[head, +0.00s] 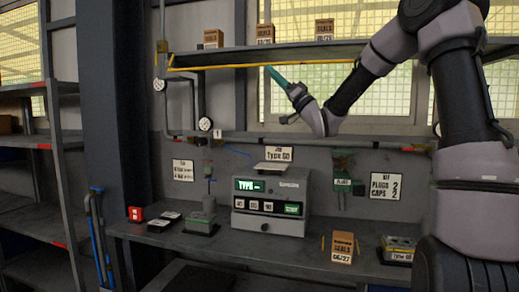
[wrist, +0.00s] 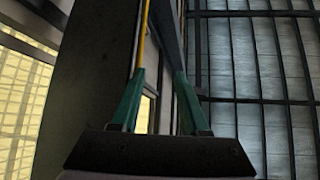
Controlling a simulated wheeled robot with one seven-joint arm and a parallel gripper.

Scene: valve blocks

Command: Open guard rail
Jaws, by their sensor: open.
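The guard rail is a thin yellow bar (head: 225,66) running level along the front of the upper shelf in the head view. A yellow upright piece (head: 162,45) stands at its left end. My gripper (head: 268,69) has teal fingers, and its tips are just at or below the rail, near its middle. In the wrist view my gripper (wrist: 159,72) is open with nothing clearly between its fingers. The yellow rail (wrist: 142,38) runs up from beside the left fingertip there. I cannot tell whether they touch.
Several seal boxes (head: 265,33) stand on the upper shelf (head: 235,56). Below, the workbench (head: 290,259) holds a tester with a lit display (head: 250,185), valve blocks (head: 201,219) and a seals box (head: 342,247). A dark column (head: 102,100) stands left. Pipes and gauges (head: 205,124) hang on the wall.

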